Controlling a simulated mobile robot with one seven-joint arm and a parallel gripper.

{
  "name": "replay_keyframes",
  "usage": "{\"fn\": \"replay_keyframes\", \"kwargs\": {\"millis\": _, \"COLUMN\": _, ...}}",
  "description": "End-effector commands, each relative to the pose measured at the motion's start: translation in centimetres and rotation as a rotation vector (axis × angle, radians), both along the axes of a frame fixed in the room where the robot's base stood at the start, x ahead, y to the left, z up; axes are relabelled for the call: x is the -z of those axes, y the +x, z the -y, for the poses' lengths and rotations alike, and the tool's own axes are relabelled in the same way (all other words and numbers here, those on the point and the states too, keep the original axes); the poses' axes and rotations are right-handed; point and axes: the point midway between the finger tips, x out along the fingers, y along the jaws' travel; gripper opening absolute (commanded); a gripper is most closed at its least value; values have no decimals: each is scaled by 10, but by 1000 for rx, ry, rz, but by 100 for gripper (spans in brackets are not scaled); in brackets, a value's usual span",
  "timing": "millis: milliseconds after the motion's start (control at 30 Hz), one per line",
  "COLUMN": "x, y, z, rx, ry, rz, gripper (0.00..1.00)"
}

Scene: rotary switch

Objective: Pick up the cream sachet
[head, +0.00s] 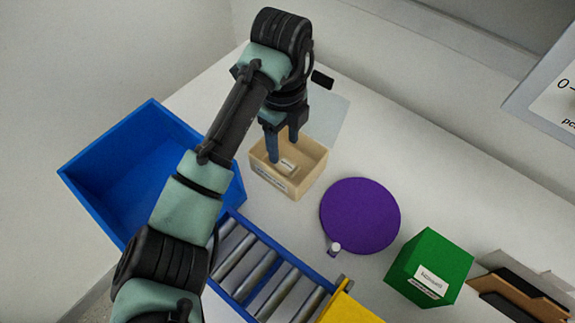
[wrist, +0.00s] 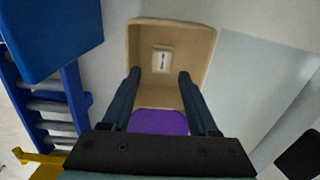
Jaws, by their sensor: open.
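The cream sachet (head: 288,166) is a small pale rectangle with a dark mark. It lies on the floor of an open tan box (head: 309,182), and it also shows in the wrist view (wrist: 162,60) near the middle of the box floor. My gripper (head: 283,150) points down at the box with its fingers spread and nothing between them. In the wrist view the fingertips (wrist: 159,74) sit either side of the sachet's line, with the sachet just beyond them. I cannot tell how far above the sachet the tips are.
A large blue bin (head: 105,170) stands left of the tan box. A blue-framed roller conveyor (head: 262,273) lies in front. A purple disc (head: 360,216) and a green box (head: 431,264) stand to the right. A pale flat panel (head: 330,115) lies behind the box.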

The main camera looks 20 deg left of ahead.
Motion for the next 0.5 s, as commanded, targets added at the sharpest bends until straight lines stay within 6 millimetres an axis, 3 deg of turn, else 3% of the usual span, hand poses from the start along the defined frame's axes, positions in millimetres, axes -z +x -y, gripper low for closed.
{"fn": "replay_keyframes", "kwargs": {"millis": 267, "x": 23, "y": 0, "z": 0, "rx": -1, "ry": 0, "rz": -1, "gripper": 60}}
{"fn": "replay_keyframes", "kwargs": {"millis": 500, "x": 59, "y": 2, "z": 1, "rx": -2, "ry": 0, "rz": -1, "gripper": 60}}
